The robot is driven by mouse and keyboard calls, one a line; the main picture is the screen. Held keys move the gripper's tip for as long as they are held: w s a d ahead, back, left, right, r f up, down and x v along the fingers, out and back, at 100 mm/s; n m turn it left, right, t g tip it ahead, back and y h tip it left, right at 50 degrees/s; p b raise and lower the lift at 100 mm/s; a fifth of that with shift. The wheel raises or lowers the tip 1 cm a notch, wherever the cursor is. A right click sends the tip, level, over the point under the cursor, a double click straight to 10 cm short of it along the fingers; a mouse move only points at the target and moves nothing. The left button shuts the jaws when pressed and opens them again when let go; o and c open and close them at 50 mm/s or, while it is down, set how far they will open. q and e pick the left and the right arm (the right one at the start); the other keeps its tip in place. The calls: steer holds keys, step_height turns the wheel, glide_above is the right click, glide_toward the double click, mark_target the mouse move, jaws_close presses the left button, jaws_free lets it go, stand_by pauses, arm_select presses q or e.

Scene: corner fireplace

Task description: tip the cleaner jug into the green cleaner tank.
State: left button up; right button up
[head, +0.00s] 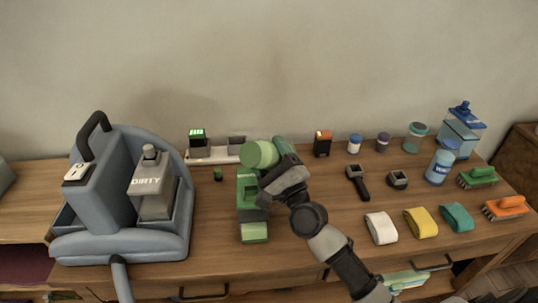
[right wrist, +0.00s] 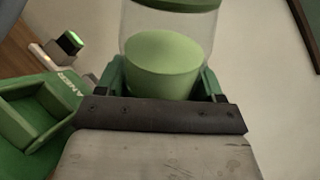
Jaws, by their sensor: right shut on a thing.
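The green cleaner tank (head: 253,232) stands on the wooden table near the middle. In the right wrist view the tank (right wrist: 35,115) shows at the left, with part of its white lettering. My right gripper (head: 272,163) is shut on the cleaner jug (head: 260,154), just above the tank's back part. The jug looks tilted in the head view. In the right wrist view the clear jug (right wrist: 168,62) has green liquid in it, between the fingers of my right gripper (right wrist: 160,88). The jug's mouth and any pouring cannot be made out. My left gripper is out of view.
A grey-blue machine (head: 110,245) with a tank marked DIRTY (head: 152,195) stands at the left. A small green cap (head: 218,174) lies left of the green tank. A charger strip (head: 212,156) is behind. Brushes, rolled cloths and bottles fill the right side.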

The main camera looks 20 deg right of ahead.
steer(key=shift+d+n+b, duration=0.1)
steer(key=shift+n+b, duration=0.2)
steer(key=shift+b, duration=0.15)
stand_by(0.5)
steer(key=shift+n+y+b, duration=0.3)
steer(key=shift+y+b, duration=0.05)
steer(key=shift+y, duration=0.05)
stand_by(0.4)
steer(key=shift+w+d+n+b, duration=0.1)
steer(key=shift+n+b, duration=0.2)
steer(key=shift+b, duration=0.15)
steer(key=shift+f, duration=0.1)
steer(key=shift+n+y+b, duration=0.4)
stand_by(0.5)
